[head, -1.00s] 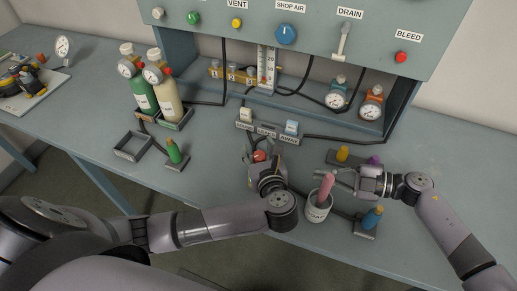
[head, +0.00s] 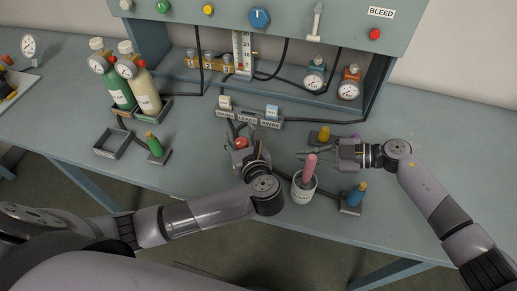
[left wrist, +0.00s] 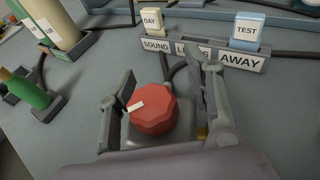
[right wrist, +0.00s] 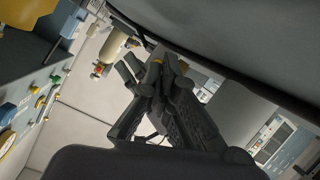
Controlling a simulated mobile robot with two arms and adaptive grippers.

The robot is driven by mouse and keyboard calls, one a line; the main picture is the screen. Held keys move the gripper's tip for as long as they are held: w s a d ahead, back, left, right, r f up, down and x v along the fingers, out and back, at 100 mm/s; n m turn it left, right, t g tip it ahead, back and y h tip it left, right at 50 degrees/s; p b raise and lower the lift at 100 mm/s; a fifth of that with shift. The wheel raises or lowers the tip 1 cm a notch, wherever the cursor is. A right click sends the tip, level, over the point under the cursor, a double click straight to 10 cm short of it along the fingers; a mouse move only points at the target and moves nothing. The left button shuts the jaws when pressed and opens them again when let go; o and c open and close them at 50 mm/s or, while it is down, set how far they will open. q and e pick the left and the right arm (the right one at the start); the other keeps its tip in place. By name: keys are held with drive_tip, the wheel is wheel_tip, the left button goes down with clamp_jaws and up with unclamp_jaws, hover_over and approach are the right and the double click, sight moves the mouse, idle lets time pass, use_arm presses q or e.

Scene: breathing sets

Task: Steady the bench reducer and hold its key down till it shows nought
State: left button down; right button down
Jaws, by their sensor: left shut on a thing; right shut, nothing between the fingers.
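The bench reducer is a small grey block with a red faceted knob (left wrist: 153,110) that carries a white mark. The red knob also shows in the head view (head: 241,142). My left gripper (head: 243,153) is shut on the reducer's body, one finger on each side, in the left wrist view (left wrist: 167,72). The reducer's key and any dial are not clear to me, hidden by knob and fingers. My right gripper (head: 318,154) is shut and empty, above the bench beside a pink-handled tool (head: 310,168). Its closed fingers also show in the right wrist view (right wrist: 155,80).
The pink tool stands in a white cup (head: 303,191) near the front edge. A labelled rack (head: 248,120) with cards stands behind the reducer. Green (head: 119,90) and cream (head: 145,93) cylinders, an empty tray (head: 112,146) and a blue bottle (head: 356,194) stand around. Hoses run behind.

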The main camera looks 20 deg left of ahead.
sight(274, 162)
drive_tip(key=w+m, duration=0.1)
drive_tip(key=m, duration=0.1)
drive_tip(key=f+m+h, duration=0.1)
drive_tip(key=m, duration=0.1)
drive_tip(key=w+m+t+h, duration=0.1)
drive_tip(key=shift+w+d+f+m, duration=0.2)
drive_tip(key=shift+w+f+m, duration=0.1)
drive_tip(key=shift+w+m, duration=0.1)
drive_tip(key=shift+s, duration=0.1)
drive_tip(key=shift+s+a, duration=0.65)
drive_tip(key=shift+a, duration=0.7)
drive_tip(key=shift+s+a, duration=0.6)
drive_tip(key=shift+a, duration=0.7)
drive_tip(key=shift+s+a, duration=0.65)
drive_tip(key=shift+a, duration=0.7)
drive_tip(key=shift+s+a, duration=0.2)
drive_tip(key=shift+a, duration=0.2)
